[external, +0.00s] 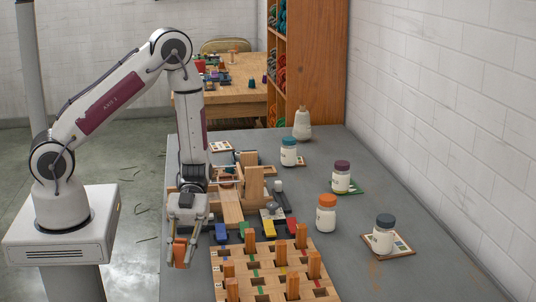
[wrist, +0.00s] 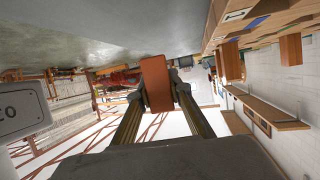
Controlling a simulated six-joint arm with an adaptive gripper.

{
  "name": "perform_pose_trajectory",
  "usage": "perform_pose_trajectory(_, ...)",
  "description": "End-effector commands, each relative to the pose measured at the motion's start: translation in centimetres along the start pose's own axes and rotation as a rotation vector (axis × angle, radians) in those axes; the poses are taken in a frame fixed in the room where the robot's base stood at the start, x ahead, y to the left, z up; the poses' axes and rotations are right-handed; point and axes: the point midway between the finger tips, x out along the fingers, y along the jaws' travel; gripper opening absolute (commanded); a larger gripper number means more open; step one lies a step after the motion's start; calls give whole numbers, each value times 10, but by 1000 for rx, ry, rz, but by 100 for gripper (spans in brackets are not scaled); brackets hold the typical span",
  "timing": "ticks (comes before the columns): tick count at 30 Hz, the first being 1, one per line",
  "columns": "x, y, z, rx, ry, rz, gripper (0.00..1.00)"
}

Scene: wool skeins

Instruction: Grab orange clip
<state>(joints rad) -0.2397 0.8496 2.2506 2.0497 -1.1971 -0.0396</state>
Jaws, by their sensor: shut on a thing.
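My gripper (external: 182,258) points down at the left edge of the grey table in the external view. It is shut on an orange clip (external: 180,252), a small upright block between the fingertips. In the wrist view the orange clip (wrist: 157,85) sits between the two fingertips of my gripper (wrist: 159,92). The fingers cover part of its sides. It appears held off the table, clear of other things.
Blue (external: 221,233), green (external: 244,227), yellow (external: 268,229) and red (external: 291,226) clips lie behind a wooden peg board (external: 220,272). An orange-lidded jar (external: 326,214) and other jars stand to the right. A wooden stand (external: 254,186) is behind the clips.

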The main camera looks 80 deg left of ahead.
Motion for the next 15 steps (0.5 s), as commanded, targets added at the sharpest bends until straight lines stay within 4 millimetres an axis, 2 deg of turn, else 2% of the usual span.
perform_pose_trajectory(15, -21, 0, -51, 2, -1, 0, 5)
